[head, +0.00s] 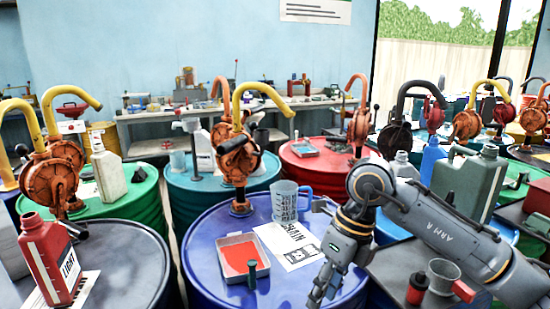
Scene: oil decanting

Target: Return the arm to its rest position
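One arm of mine comes in from the right, bends at a raised elbow and reaches down over the front of the blue drum (205,262). Its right gripper (325,287) points down at the drum's right front edge, in front of the printed sheet. Nothing shows held in it, but its finger gap is unclear. A clear blue measuring jug (285,203) stands upright on the drum, behind and left of the gripper and apart from it. My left gripper is not in view.
A red-lined tray (242,258) and a white printed sheet (290,246) lie on the blue drum. A rotary hand pump (238,160) rises behind them. A red bottle (48,258) stands left. A grey-green jerrycan (468,183) and small cup (443,274) are near the arm.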

